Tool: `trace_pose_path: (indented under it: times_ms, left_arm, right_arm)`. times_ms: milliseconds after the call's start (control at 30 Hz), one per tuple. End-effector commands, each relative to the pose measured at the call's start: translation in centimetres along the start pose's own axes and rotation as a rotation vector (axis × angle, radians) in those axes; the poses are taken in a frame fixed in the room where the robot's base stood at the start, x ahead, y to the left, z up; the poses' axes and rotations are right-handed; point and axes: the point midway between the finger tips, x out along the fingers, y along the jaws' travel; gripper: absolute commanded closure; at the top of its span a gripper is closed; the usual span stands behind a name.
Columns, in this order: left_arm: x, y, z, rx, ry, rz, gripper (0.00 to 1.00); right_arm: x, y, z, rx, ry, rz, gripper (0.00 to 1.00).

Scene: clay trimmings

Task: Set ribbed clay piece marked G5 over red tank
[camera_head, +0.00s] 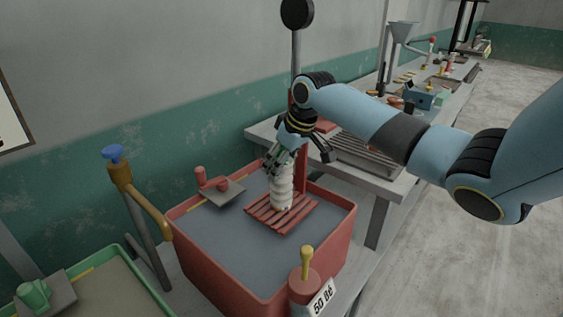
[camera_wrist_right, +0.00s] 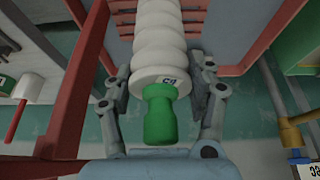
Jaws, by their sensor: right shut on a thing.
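The white ribbed clay piece (camera_head: 282,192) hangs upright from my right gripper (camera_head: 284,160), above the red slatted rack of the red tank (camera_head: 190,262). Whether its lower end touches the slats, I cannot tell. In the right wrist view the ribbed piece (camera_wrist_right: 160,42) lies between both fingers of the right gripper (camera_wrist_right: 160,92), which is shut on it. A small upside-down tag near its end seems to read G5. A green knob-like part (camera_wrist_right: 159,115) sits at that end. My left gripper is not in view.
A red slatted rack (camera_head: 270,214) lies across the tank's grey liquid. A red fitting on a grey plate (camera_head: 222,192) sits at the tank's back left. A green-rimmed tank (camera_head: 128,256) stands at lower left. A yellow-brown tap (camera_head: 121,172) stands between them. A cluttered bench extends behind.

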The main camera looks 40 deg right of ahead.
Motion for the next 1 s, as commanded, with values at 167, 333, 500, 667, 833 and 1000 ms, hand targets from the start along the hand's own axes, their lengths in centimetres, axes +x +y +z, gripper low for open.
trace_pose_path:
  times_ms: [167, 333, 500, 667, 833, 1000]
  left_arm:
    - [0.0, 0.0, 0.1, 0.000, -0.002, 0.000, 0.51]
    - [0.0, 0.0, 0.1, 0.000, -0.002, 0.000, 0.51]
    - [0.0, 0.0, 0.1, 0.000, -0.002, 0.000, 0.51]
    - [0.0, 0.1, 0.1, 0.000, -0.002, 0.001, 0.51]
    - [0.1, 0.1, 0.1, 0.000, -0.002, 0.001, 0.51]
    - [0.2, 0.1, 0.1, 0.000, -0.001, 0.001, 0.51]
  right_arm:
    - [0.1, 0.0, 0.0, 0.000, 0.002, 0.000, 1.00]
    - [0.2, 0.0, 0.1, 0.000, -0.001, 0.000, 0.28]
    - [0.2, 0.0, 0.1, 0.000, 0.000, 0.000, 0.20]
    - [0.1, 0.0, 0.1, 0.000, 0.000, 0.000, 0.20]
    - [-1.6, 0.2, 0.0, -0.002, 0.002, 0.004, 0.20]
    - [-5.4, 0.2, 0.0, -0.004, 0.002, 0.005, 0.20]
